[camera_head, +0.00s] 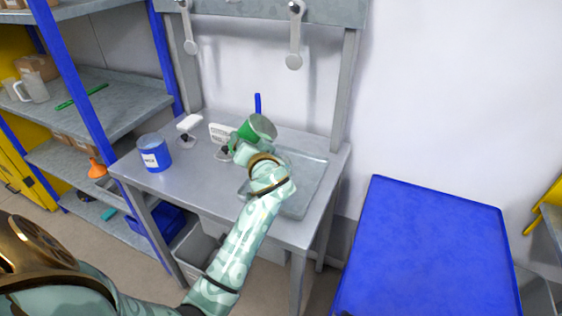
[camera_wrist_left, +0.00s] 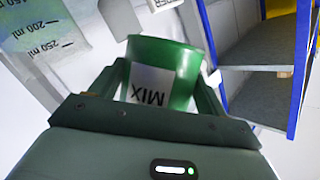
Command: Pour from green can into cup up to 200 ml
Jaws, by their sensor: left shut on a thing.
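My left gripper (camera_head: 246,150) is shut on the green can (camera_head: 257,128) and holds it tilted above the bench. In the left wrist view, the can (camera_wrist_left: 165,72) sits between the fingers, with its "MIX" label upside down. The cup (camera_wrist_left: 45,45), with ml marks, shows at the upper left of that view, beside the can and cut off by the frame. A greenish tint shows near its marks, but I cannot read the exact level. I cannot make out the cup in the head view. My right gripper is not in view.
The metal bench (camera_head: 190,185) carries a blue labelled can (camera_head: 154,152), white signs on stands (camera_head: 189,123) and a grey tray (camera_head: 303,190). Paddles (camera_head: 294,40) hang above. A blue table (camera_head: 425,250) stands at the right, and shelves (camera_head: 90,95) stand at the left.

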